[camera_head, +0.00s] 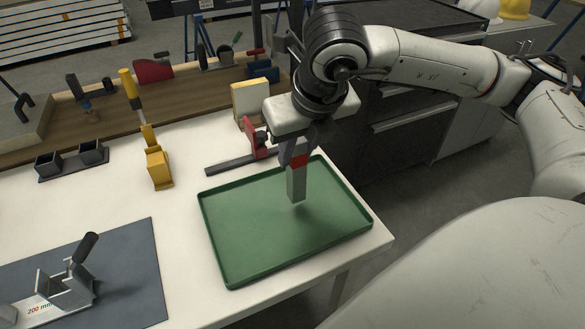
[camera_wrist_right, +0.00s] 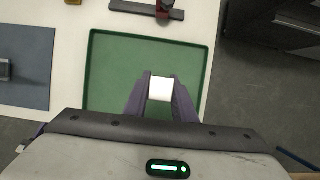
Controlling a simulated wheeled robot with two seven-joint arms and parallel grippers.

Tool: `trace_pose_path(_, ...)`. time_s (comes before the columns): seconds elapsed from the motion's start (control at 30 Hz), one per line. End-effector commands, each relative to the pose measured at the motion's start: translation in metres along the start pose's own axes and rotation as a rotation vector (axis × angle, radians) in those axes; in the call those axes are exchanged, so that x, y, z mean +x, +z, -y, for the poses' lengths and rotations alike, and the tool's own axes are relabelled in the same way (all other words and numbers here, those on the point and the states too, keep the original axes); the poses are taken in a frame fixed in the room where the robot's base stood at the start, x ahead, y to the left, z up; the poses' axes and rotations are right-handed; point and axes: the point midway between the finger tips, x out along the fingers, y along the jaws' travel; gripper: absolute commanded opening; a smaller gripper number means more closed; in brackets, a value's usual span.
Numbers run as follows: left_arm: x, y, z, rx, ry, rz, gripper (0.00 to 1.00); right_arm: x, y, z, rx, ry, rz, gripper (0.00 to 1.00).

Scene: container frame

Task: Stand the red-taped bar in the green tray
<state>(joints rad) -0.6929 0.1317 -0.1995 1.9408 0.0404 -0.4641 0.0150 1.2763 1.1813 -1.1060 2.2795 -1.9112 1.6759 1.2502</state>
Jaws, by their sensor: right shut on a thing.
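The red-taped bar (camera_head: 297,184) is a grey square bar with a red band near its top. My right gripper (camera_head: 296,152) is shut on its upper part and holds it upright over the green tray (camera_head: 235,255). The bar's lower end looks close to the tray floor; I cannot tell whether it touches. In the right wrist view the bar's pale end (camera_wrist_right: 161,89) shows between the fingers, with the tray (camera_wrist_right: 108,78) below. My left gripper is not in view.
A red and grey clamp (camera_head: 258,146) lies just behind the tray. A yellow clamp (camera_head: 158,168) stands to the left. A grey mat (camera_head: 130,265) carries a metal fixture (camera_head: 72,283) at front left. The table edge runs close to the tray's right side.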

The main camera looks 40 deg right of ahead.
Motion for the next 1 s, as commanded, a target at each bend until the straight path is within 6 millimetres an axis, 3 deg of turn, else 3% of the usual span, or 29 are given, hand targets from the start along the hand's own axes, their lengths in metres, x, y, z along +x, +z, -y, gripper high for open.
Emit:
trace_pose_path(0.3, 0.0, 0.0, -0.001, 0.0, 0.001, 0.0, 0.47, 0.033, -0.014, 0.001, 0.0, -0.001, -0.002, 0.0)
trace_pose_path(0.67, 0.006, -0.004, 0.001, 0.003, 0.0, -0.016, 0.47, 0.04, -0.016, 0.0, 0.0, 0.001, 0.002, 0.0)
trace_pose_path(0.7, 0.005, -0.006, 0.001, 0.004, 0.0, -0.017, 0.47, 0.039, -0.016, 0.0, 0.0, 0.001, 0.001, 0.27)
trace_pose_path(0.8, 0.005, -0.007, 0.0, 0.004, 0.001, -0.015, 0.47, 0.038, -0.016, 0.0, 0.0, 0.001, 0.001, 0.43)
trace_pose_path(1.0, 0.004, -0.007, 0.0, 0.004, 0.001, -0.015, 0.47, 0.038, -0.016, 0.0, 0.0, 0.001, 0.0, 0.43)
